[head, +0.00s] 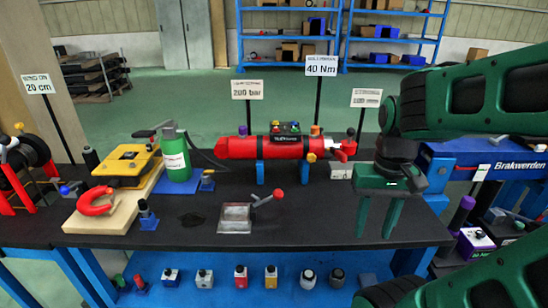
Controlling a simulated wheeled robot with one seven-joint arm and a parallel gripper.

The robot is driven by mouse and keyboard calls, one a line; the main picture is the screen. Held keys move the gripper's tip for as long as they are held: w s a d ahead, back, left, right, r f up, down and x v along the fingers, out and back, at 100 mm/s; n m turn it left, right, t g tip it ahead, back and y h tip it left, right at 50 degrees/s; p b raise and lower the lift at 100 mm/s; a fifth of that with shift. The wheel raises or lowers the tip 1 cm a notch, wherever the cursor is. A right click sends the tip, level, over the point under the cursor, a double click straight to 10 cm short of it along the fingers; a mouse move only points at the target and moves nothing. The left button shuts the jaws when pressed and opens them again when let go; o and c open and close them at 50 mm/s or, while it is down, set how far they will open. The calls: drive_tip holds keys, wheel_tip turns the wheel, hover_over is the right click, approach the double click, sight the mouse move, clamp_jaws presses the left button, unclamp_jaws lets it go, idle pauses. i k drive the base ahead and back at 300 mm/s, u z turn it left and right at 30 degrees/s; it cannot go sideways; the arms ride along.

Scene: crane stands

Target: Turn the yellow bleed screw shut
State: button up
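A red hydraulic cylinder (245,148) lies level on blue supports on the dark bench. A small yellow-orange knob (311,157) sits low at its right end, and another yellow-orange knob (315,130) stands on top near that end. I cannot tell for sure which is the bleed screw, nor how far either is turned. My gripper (378,228) hangs to the right of the cylinder, nearer the camera. Its two green fingers point down, apart, with nothing between them. It is clear of both knobs.
A grey tray with a red-knobbed lever (236,218) stands at the bench front. A green bottle (175,153) and a yellow device (125,163) stand at left. Sign posts (321,66) rise behind the cylinder. A blue Grakwerden beam (490,163) is at right. The bench front right is clear.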

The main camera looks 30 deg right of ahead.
sight(311, 158)
drive_tip(key=u, duration=1.3)
drive_tip(key=k, duration=0.75)
drive_tip(key=z, duration=0.4)
